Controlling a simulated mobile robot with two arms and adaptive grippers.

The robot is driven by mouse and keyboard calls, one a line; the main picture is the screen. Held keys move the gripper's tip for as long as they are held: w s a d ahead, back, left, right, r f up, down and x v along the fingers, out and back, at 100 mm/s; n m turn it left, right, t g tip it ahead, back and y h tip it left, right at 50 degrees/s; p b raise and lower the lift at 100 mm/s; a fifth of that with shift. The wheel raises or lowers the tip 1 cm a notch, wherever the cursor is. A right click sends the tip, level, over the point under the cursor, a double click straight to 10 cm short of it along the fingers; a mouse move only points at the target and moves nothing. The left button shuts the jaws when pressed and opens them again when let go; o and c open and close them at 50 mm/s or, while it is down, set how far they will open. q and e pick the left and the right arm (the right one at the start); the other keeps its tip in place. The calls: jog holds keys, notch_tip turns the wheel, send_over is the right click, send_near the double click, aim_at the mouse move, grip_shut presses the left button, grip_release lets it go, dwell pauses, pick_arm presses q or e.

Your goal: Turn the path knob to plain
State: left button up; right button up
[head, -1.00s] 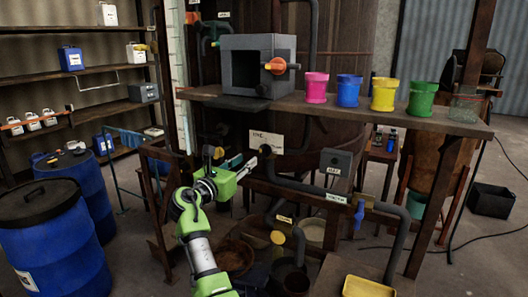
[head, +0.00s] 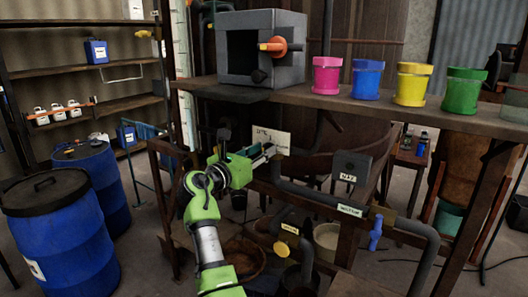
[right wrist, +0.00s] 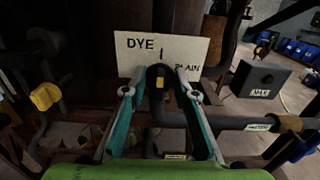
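The path knob (right wrist: 158,74) is dark with a small yellow mark, in front of a white sign (right wrist: 150,50) reading DYE at left and PLAIN at right. A short dark line stands upright on the sign between the words. My right gripper (right wrist: 161,84) is open, with one teal finger on each side of the knob; I cannot tell whether either touches it. In the head view my green right gripper (head: 262,156) reaches the same sign (head: 274,139) and hides most of the knob. My left gripper is not in view.
A shelf (head: 400,114) above holds a grey box with an orange knob (head: 272,46) and several coloured pots. A dark box (head: 350,166), pipes and a blue valve handle (head: 376,233) are to the right. Blue drums (head: 62,240) stand at left.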

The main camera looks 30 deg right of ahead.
grip_shut()
jog(key=shift+s+d+f+m+b, duration=0.1)
jog(key=shift+s+f+m+b, duration=0.1)
jog(key=shift+m+b, duration=2.15)
jog(key=shift+s+d+f+m+b, duration=0.2)
jog(key=shift+m+b, duration=0.85)
jog(key=shift+m, duration=2.55)
jog(key=shift+s+a+f+m+b, duration=0.1)
jog(key=shift+s+f+m+b, duration=0.15)
jog(key=shift+m+b, duration=2.1)
jog(key=shift+r+m+p, duration=0.1)
jog(key=shift+m+p, duration=0.5)
jog(key=shift+m, duration=0.2)
